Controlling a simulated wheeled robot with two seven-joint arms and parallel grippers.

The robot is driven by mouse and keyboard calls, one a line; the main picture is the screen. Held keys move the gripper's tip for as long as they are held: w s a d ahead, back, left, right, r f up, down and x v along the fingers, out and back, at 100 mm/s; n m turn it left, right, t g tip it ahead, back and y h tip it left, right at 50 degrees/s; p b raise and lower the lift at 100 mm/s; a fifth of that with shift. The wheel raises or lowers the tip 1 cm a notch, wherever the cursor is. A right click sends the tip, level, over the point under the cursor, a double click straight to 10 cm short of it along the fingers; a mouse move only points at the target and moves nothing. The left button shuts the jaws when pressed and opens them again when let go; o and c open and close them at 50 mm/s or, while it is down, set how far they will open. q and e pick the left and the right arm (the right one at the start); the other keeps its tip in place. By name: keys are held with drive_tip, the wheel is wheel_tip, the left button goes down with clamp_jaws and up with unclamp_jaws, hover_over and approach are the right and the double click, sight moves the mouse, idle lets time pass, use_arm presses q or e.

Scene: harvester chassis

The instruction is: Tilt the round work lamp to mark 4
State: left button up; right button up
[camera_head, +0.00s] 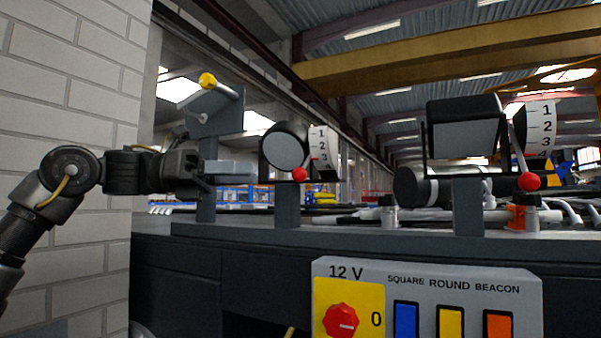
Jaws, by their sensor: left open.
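The round work lamp (285,147) is a dark drum with a pale round face, mounted on a grey post left of centre. A white mark plate (324,144) beside it shows 1, 2 and 3; its lower part is dark and hard to read. A lever with a red ball (299,174) hangs below the lamp's right side, near the low end of the plate. My left gripper (250,170) is open and empty. In the picture it points right, just left of the lamp post and the red ball, apparently touching nothing. My right gripper is out of view.
A square lamp (463,138) with its own mark plate (540,128) and red ball (529,181) stands at right. A yellow-knobbed beacon arm (208,80) is behind my gripper. The switch panel (430,272) is in front below. A brick wall (65,130) bounds the left.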

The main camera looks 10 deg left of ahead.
sight(293, 172)
use_arm(q)
drive_tip(key=d+p, duration=0.1)
drive_tip(key=d, duration=0.2)
drive_tip(key=w+d+p, duration=0.1)
drive_tip(key=d, duration=0.2)
drive_tip(key=d+p, duration=0.1)
drive_tip(key=d, duration=0.2)
drive_tip(key=shift+w+r, duration=0.15)
drive_tip(key=shift+r, duration=0.05)
drive_tip(key=shift+w+d+f+p, duration=0.1)
drive_tip(key=shift+d+p, duration=0.2)
drive_tip(key=shift+d, duration=0.25)
drive_tip(key=shift+c, duration=0.3)
clamp_jaws()
